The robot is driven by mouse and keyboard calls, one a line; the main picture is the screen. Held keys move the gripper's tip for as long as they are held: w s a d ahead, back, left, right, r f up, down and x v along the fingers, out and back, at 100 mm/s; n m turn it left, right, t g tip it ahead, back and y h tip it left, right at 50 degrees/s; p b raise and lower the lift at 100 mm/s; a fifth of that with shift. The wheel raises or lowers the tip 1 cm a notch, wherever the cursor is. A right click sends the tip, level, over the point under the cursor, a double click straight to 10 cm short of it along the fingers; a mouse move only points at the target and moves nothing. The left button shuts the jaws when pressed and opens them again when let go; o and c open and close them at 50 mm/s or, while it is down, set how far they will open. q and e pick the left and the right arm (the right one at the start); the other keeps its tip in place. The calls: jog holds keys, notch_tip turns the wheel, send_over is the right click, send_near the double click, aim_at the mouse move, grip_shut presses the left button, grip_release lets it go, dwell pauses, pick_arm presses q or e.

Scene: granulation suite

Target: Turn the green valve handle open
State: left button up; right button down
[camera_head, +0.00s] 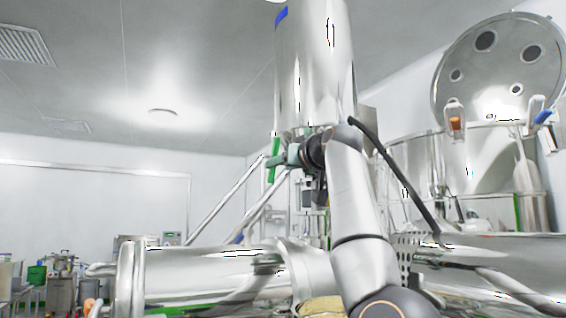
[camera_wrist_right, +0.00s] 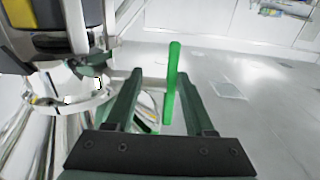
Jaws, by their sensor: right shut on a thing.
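The green valve handle (camera_head: 273,163) is a slim bar standing nearly upright, just below the big steel vessel (camera_head: 315,65) in the head view. My right gripper (camera_head: 281,160) is at the handle, its arm coming up from the lower right. In the right wrist view the handle (camera_wrist_right: 172,85) runs upward between the two dark green fingers of my right gripper (camera_wrist_right: 160,74), close to the right finger. The gripper is shut on the handle. The exact contact with the left finger is unclear. My left gripper is not in view.
Slanted steel pipes (camera_head: 226,207) run left of the gripper. A large horizontal steel cylinder (camera_head: 215,275) lies below. An open round lid (camera_head: 503,68) and a steel tank stand at right. The room's left side is open above the equipment.

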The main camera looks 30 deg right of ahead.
jog(key=c, duration=0.5)
grip_release()
jog(key=s+b, duration=0.2)
jog(key=s, duration=0.2)
jog(key=s+b, duration=0.3)
jog(key=s, duration=0.1)
jog(key=s+b, duration=0.2)
jog(key=s, duration=0.2)
jog(key=shift+s+a, duration=0.3)
jog(key=shift+a, duration=0.1)
